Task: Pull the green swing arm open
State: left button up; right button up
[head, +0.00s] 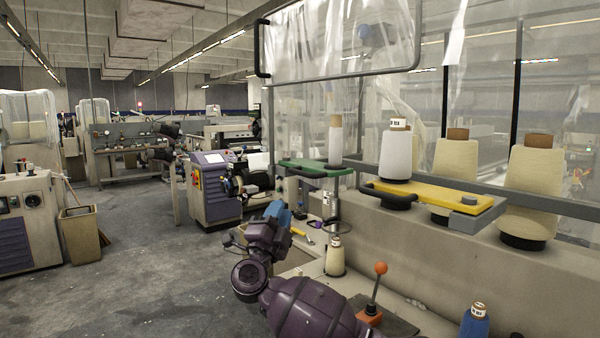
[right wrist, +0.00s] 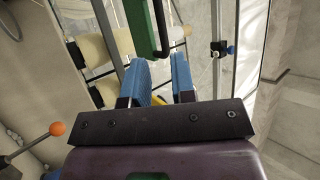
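My right gripper (head: 278,213) is below and left of the green arm. In the right wrist view its two blue fingers (right wrist: 161,62) are apart, with the handle's lower end showing between their tips; I cannot tell the depth between them. My left gripper is not in view.
A yellow swing arm (head: 430,196) carries a white cone (head: 396,155) to the right. Cream cones (head: 532,190) stand along the machine. An orange-knobbed lever (head: 380,268) and a small cone (head: 335,258) rise from the ledge below. Open floor (head: 140,270) lies to the left.

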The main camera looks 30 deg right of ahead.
aim_at(298, 174)
jog(key=shift+m+g, duration=0.7)
jog(key=shift+g, duration=0.2)
jog(key=x, duration=0.4)
jog(key=p+x, duration=0.1)
jog(key=x, duration=0.3)
jog(key=r+x, duration=0.1)
jog(key=x, duration=0.2)
jog(key=shift+r, duration=0.3)
jog(key=shift+w+d+r+p, duration=0.15)
jog(key=shift+d+p, duration=0.1)
jog(key=shift+p, duration=0.05)
jog(key=c, duration=0.4)
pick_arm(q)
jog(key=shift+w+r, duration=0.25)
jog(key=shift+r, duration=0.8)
pick_arm(e)
grip_shut()
